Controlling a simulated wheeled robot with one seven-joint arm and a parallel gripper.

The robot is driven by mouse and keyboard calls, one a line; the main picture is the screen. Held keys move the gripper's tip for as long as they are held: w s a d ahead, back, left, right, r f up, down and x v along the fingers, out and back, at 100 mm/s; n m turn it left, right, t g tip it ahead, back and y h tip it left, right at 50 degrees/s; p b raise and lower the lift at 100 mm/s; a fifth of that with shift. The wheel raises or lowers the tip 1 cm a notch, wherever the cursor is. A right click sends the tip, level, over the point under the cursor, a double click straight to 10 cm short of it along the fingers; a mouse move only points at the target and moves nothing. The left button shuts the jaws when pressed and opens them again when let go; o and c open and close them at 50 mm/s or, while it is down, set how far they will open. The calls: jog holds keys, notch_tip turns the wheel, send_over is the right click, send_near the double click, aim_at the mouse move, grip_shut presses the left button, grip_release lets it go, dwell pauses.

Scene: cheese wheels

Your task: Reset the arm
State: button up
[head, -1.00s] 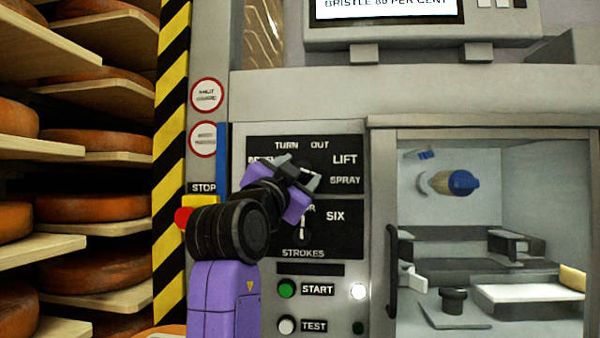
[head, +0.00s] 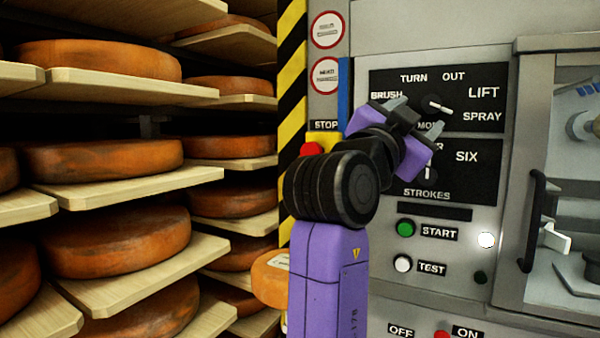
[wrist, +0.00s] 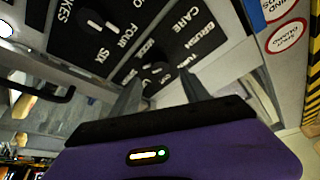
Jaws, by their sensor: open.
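My gripper (head: 416,119) is purple with grey fingers, raised in front of the machine's control panel (head: 480,182). Its fingers are apart with nothing between them. In the head view it is just left of the upper mode knob (head: 438,107), whose pointer shows. In the wrist view the two fingers (wrist: 164,98) reach toward the panel with the upper knob (wrist: 158,72) between them in the picture, apparently a little beyond the tips. The lower strokes knob (wrist: 98,20) is partly hidden behind my gripper in the head view.
Green START button (head: 406,228), white TEST button (head: 403,264) and a lit white lamp (head: 486,240) lie below. A red stop button (head: 311,150) is beside my arm. The glazed door's black handle (head: 536,208) is at right. Shelves of cheese wheels (head: 125,240) fill the left.

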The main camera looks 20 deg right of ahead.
jog(key=shift+r, duration=0.1)
jog(key=w+a+r+n+t, duration=0.1)
jog(key=a+r+n+t, duration=0.2)
jog(key=a+n+t, duration=0.15)
jog(key=w+a+f+n+t+y, duration=0.3)
jog(key=a+f+n+t+y, duration=0.25)
jog(key=f+n+t, duration=0.2)
jog(key=s+a+f+n+t+y, duration=0.1)
jog(key=s+a+f+n+y, duration=0.3)
jog(key=f, duration=0.5)
jog(key=s+a+f+n+t+y, duration=0.1)
jog(key=a+f+n+y, duration=0.15)
jog(key=f+y, duration=0.4)
jog(key=s+a+f+n+y, duration=0.25)
jog(key=f+n, duration=0.25)
jog(key=f, duration=0.5)
jog(key=s+f+m+g, duration=0.1)
jog(key=s+f+g, duration=0.2)
jog(key=s+f, duration=0.65)
jog(key=s+f+m+g+y, duration=0.1)
jog(key=s+f+g, duration=0.35)
jog(key=s, duration=0.85)
jog(key=s+f+m+g, duration=0.1)
jog(key=s+f, duration=0.9)
jog(key=s, duration=0.1)
notch_tip(320, 180, up, 13)
jog(key=p, duration=1.3)
jog(key=shift+s+d, duration=0.15)
jog(key=shift+d, duration=0.3)
